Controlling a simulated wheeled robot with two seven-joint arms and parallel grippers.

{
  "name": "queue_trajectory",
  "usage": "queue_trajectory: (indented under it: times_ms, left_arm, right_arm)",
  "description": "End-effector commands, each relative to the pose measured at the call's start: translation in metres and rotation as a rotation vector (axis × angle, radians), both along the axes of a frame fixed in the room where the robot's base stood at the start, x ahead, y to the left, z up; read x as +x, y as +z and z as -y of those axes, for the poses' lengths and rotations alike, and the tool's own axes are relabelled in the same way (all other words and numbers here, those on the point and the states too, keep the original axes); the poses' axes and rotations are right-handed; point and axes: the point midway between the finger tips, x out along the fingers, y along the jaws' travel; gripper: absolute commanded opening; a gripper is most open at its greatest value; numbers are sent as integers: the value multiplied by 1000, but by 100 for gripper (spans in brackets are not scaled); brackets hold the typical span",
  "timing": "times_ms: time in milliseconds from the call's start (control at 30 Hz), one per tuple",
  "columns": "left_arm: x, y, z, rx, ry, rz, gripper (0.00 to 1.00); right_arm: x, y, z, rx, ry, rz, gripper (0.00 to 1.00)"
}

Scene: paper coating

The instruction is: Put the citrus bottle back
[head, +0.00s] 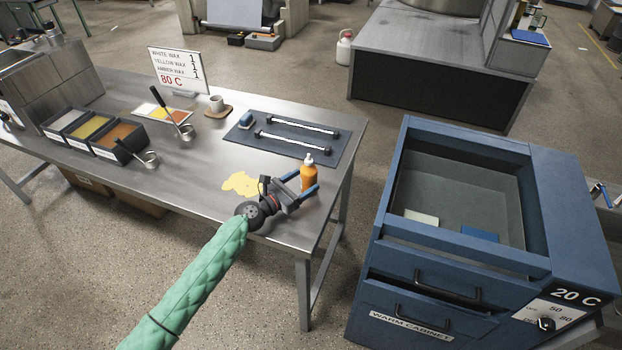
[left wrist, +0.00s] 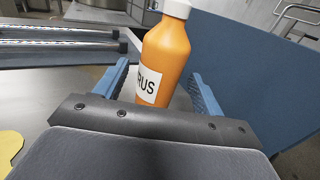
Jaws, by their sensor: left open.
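The citrus bottle (head: 308,176) is orange with a white cap and stands upright near the right end of the steel table (head: 215,170). My left gripper (head: 302,184) is open, with its blue fingers on either side of the bottle. In the left wrist view the bottle (left wrist: 165,60) stands between the spread fingers, its white label ending in "RUS" toward me. Whether either finger touches it cannot be told. My right gripper is not in view.
A yellow puddle (head: 241,183) lies left of the gripper. A dark mat (head: 290,140) with two rods lies behind the bottle. A sign (head: 180,70), wax bins (head: 90,133), ladles and a cup (head: 217,104) stand further left. A blue warm cabinet (head: 450,290) stands right, across a gap.

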Motion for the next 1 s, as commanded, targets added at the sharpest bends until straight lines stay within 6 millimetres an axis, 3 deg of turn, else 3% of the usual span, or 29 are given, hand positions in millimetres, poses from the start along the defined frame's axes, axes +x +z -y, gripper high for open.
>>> queue_trajectory:
  times_ms: [200,400,1000]
  left_arm:
    - [-29,-2,-31,1,-1,1,69]
    - [-45,-2,-48,0,-1,0,69]
    - [-50,0,-53,-1,-1,1,69]
  right_arm:
    - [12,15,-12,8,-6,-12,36]
    - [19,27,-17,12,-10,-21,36]
    - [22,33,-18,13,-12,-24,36]
